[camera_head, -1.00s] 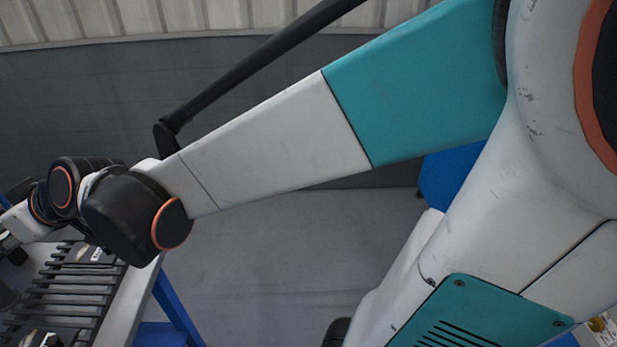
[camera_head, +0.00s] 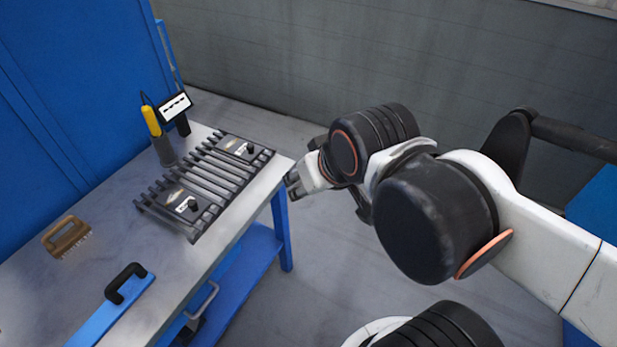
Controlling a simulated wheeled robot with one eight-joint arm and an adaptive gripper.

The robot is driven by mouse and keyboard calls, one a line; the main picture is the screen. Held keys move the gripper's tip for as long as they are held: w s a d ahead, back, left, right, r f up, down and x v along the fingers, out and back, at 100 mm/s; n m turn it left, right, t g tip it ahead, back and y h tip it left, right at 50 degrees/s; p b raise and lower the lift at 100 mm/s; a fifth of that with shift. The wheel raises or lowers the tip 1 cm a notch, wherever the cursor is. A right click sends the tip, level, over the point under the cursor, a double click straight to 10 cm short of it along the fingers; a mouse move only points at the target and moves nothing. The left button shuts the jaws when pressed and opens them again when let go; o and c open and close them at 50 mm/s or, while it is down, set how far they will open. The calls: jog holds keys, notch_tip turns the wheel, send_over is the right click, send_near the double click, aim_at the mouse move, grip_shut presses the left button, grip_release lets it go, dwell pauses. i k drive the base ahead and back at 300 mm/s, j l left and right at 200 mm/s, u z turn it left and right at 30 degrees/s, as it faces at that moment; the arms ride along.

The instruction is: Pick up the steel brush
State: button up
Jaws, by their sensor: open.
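A brush with a brown wooden handle and short bristles (camera_head: 66,237) lies on the grey workbench (camera_head: 105,213) at the left of the head view. It looks like the steel brush. My gripper (camera_head: 290,187) is beyond the bench's right edge, near its far right corner, well apart from the brush. Its fingers are small in this view; they are open and nothing shows between them.
A dark slatted rack (camera_head: 205,184) lies on the bench between my gripper and the brush. A yellow-handled tool (camera_head: 153,122) and a small display (camera_head: 174,106) stand behind it. A blue piece with a black handle (camera_head: 117,297) lies in front. A blue wall is behind the bench.

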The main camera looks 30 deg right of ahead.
aim_at(57, 249)
jog(key=u, duration=1.3)
jog(key=i+l+u, duration=0.1)
jog(key=i, duration=0.45)
jog(key=i+l+u, duration=0.1)
jog(key=i+l, duration=0.2)
jog(key=i, duration=0.2)
